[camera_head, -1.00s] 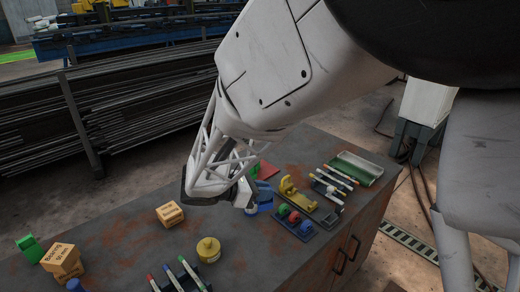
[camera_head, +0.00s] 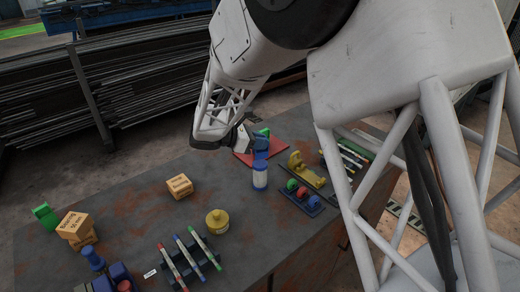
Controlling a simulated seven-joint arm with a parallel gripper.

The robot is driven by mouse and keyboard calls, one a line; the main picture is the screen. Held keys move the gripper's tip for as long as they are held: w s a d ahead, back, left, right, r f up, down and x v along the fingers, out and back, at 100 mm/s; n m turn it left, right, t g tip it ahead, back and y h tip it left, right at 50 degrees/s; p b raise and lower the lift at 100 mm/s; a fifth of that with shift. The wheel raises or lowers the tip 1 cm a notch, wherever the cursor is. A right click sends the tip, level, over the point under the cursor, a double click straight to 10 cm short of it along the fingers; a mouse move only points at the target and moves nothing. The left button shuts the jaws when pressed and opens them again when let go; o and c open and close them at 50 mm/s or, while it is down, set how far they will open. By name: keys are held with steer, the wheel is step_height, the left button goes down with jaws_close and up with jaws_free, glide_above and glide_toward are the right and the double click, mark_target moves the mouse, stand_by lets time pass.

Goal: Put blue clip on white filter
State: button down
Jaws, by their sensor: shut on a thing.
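My gripper (camera_head: 243,139) is above the table's far side, by the red mat, with its jaws shut on a small blue thing. This looks like the blue clip (camera_head: 261,143), at the fingertips, but it is small and partly hidden. The white filter (camera_head: 260,179) is an upright white cylinder with blue bands, standing on the table just below and in front of the blue clip in the picture. I cannot tell whether the two touch.
A red mat (camera_head: 240,157) with a green piece (camera_head: 265,132) lies behind. A yellow part (camera_head: 302,166) and a tray of coloured pieces (camera_head: 302,198) stand right. A wooden block (camera_head: 179,186), yellow canister (camera_head: 217,221) and pen rack (camera_head: 187,262) stand in front.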

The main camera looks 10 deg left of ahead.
steer(key=shift+w+a, duration=0.1)
steer(key=shift+w, duration=0.1)
steer(key=shift+f, duration=1.75)
steer(key=shift+f, duration=0.2)
steer(key=c, duration=1.1)
jaws_free()
steer(key=shift+r, duration=0.15)
steer(key=shift+a+r, duration=0.1)
steer(key=shift+a, duration=0.1)
steer(key=v, duration=1.1)
steer(key=shift+a+r, duration=0.25)
